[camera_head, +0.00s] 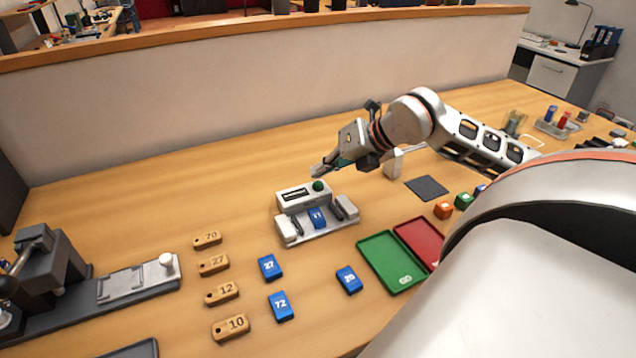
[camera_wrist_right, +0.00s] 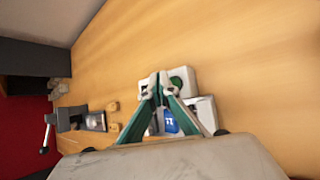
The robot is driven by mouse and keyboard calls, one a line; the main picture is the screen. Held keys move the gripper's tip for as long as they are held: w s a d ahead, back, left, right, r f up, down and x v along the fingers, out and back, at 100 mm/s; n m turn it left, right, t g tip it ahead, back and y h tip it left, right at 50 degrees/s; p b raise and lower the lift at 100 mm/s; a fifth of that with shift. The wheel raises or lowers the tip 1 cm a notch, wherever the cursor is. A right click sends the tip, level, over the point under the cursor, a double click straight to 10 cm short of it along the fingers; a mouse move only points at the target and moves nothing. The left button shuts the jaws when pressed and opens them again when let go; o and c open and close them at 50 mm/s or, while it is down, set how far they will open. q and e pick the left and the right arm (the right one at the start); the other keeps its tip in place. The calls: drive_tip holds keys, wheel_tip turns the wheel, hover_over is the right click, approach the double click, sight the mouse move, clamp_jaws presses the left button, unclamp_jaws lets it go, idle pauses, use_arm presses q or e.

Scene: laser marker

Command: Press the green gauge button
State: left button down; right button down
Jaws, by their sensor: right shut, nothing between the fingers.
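The green gauge button (camera_head: 318,185) is a round knob on top of the white gauge (camera_head: 289,208), at the right of its dark display. A blue tag marked 11 (camera_head: 317,218) sits in the gauge between its two jaws. My right gripper (camera_head: 317,171) is shut and empty, just behind and above the button in the head view, apart from it as far as I can tell. In the right wrist view the fingertips (camera_wrist_right: 154,84) meet left of the green button (camera_wrist_right: 177,82), and the fingers partly hide the gauge and the blue tag (camera_wrist_right: 170,122). My left gripper is not in view.
Several blue tags (camera_head: 281,306) and wooden tags (camera_head: 231,328) lie in front and left. A green tray (camera_head: 372,245) and a red tray (camera_head: 413,233) lie right of the gauge. A dark grey machine (camera_head: 50,275) stands at left. The table behind the gauge is clear.

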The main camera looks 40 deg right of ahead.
sight(322, 184)
drive_tip(key=shift+f, duration=0.1)
idle(0.6)
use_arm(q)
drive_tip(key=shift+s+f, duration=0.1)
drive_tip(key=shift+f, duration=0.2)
use_arm(e)
drive_tip(key=shift+f, duration=0.4)
